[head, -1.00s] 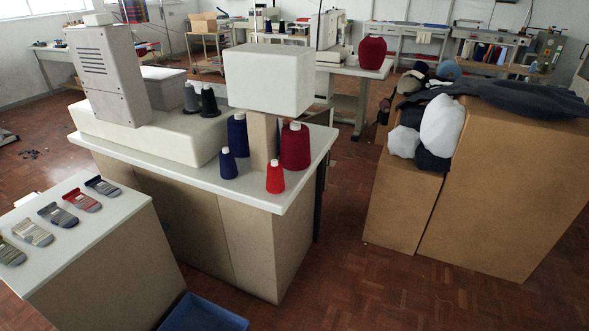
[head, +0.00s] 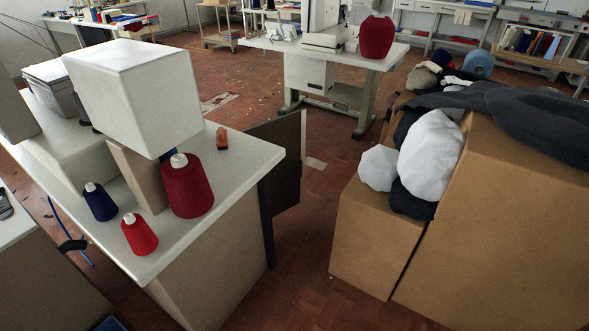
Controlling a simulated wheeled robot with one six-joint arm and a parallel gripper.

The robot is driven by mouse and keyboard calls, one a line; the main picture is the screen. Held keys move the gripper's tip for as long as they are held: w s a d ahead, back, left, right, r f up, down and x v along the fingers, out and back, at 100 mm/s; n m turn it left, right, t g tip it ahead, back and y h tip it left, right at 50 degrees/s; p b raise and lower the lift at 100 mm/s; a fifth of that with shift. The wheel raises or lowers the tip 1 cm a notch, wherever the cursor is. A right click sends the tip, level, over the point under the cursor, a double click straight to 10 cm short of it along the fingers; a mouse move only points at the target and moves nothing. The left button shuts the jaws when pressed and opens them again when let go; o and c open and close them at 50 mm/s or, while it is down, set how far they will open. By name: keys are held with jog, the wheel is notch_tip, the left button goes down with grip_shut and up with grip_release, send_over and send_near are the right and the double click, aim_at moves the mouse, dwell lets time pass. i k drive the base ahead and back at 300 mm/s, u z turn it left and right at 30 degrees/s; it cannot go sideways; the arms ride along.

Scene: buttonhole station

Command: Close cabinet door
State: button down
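The cabinet (head: 222,262) is the beige body under a white worktop (head: 232,150), left of centre in the head view. A dark brown panel (head: 282,165), which looks like its door, stands out past the worktop's right end and appears swung open. Its lighter upright edge faces the aisle. The worktop hides its lower left part, and its hinge cannot be seen. My gripper is not in view.
Brown boxes (head: 500,215) with white bundles (head: 432,150) and dark cloth stand at right. A floor aisle (head: 300,265) runs between them and the cabinet. Thread cones (head: 187,185) stand on the worktop. A sewing table (head: 330,65) stands behind.

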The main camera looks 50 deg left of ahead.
aim_at(288, 131)
jog(key=i, duration=0.65)
jog(key=u, duration=1.95)
jog(key=i, duration=1.2)
jog(key=u, duration=0.4)
